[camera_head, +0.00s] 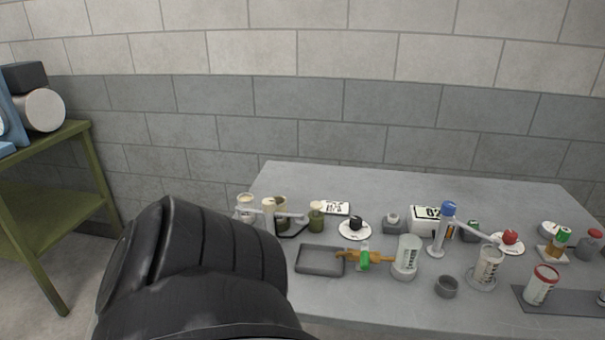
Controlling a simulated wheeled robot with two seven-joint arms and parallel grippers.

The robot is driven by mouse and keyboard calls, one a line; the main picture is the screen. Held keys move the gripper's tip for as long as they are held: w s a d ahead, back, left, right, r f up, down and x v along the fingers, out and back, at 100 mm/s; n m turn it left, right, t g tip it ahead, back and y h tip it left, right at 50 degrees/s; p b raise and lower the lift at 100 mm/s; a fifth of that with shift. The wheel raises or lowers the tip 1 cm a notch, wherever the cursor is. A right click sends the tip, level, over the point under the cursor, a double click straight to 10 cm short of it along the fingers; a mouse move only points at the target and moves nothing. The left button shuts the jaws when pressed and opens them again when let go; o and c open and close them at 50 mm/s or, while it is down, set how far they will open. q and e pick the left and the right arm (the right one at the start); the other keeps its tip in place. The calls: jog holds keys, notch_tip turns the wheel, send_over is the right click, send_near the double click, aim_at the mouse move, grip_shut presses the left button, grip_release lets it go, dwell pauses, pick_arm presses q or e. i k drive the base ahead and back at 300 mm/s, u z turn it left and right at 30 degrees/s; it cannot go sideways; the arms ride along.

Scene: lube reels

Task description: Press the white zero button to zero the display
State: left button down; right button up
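A white display unit (432,215) with dark digits, apparently starting with 82, stands toward the back of the grey table. Its right side is partly hidden by a blue-topped post. A small grey block with a pale round top (392,218) sits just left of the display. It may be the white zero button, but it is too small to be sure. A large black link of my arm fills the lower left and hides the table's left front. Neither gripper shows.
The grey table (330,183) holds several jars, a shallow grey tray (320,261), a clear cylinder (406,257), a blue-topped post (446,228), and black and red knobs on white discs. A green bench (62,165) stands left. The table's back strip is clear.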

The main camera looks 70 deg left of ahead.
aim_at(392, 218)
jog(key=u, duration=0.95)
